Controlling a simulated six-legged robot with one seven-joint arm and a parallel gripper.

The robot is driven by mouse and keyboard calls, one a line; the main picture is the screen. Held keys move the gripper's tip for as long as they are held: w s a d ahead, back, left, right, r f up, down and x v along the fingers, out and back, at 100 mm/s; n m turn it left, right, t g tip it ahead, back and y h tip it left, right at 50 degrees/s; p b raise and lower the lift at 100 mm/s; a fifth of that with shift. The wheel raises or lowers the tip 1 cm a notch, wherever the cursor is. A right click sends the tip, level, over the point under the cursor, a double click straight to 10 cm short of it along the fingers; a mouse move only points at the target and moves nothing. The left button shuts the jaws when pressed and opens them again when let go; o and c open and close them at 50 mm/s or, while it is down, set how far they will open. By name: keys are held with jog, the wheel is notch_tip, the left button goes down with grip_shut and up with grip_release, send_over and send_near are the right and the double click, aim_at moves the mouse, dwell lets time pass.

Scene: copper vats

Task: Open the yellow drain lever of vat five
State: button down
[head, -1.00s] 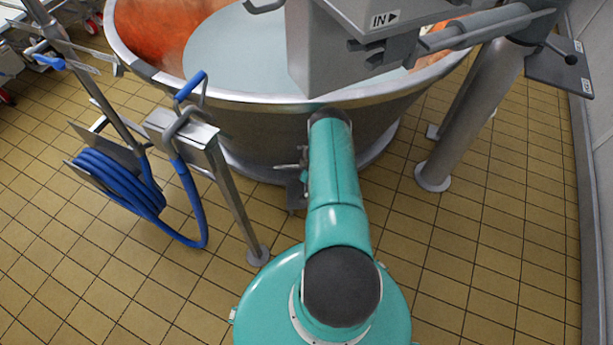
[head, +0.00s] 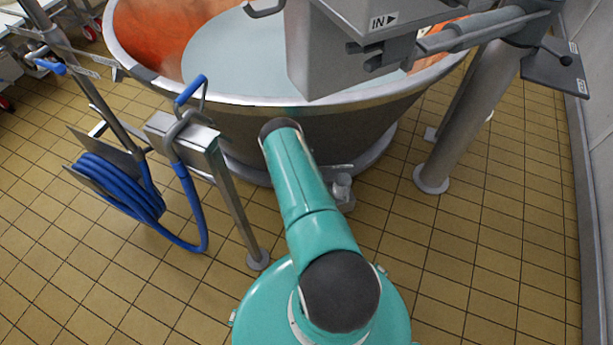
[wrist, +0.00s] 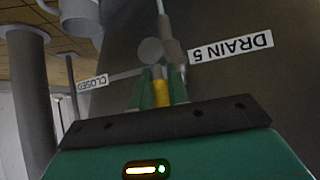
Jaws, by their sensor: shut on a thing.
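In the wrist view the two green fingers of my gripper (wrist: 159,80) are shut on the yellow drain lever (wrist: 162,93), and only a short yellow piece shows between them. A grey metal valve part (wrist: 172,45) lies just beyond the fingertips. A "DRAIN 5" sign (wrist: 231,47) is on the vat wall to the right, and a "CLOSED" sign (wrist: 92,83) is to the left. In the head view the copper vat (head: 240,115) stands ahead, and a grey outlet fitting (head: 343,190) shows at its foot. My arm hides the gripper and lever there.
A blue hose coil (head: 120,188) and a steel post (head: 232,195) stand left of my arm. A thick grey column (head: 470,125) stands at the right. A grey box marked "IN" (head: 345,55) hangs over the vat. Tiled floor is clear at the lower right.

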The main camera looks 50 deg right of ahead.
jog(key=shift+s+a+f, duration=0.15)
jog(key=shift+s+f, duration=0.1)
jog(key=shift+f, duration=0.05)
jog(key=c, duration=1.4)
grip_release()
jog(key=shift+w, duration=0.1)
jog(key=shift+w+r, duration=0.1)
jog(key=v, duration=1.3)
jog(key=shift+a+r, duration=0.2)
jog(key=shift+r, duration=0.1)
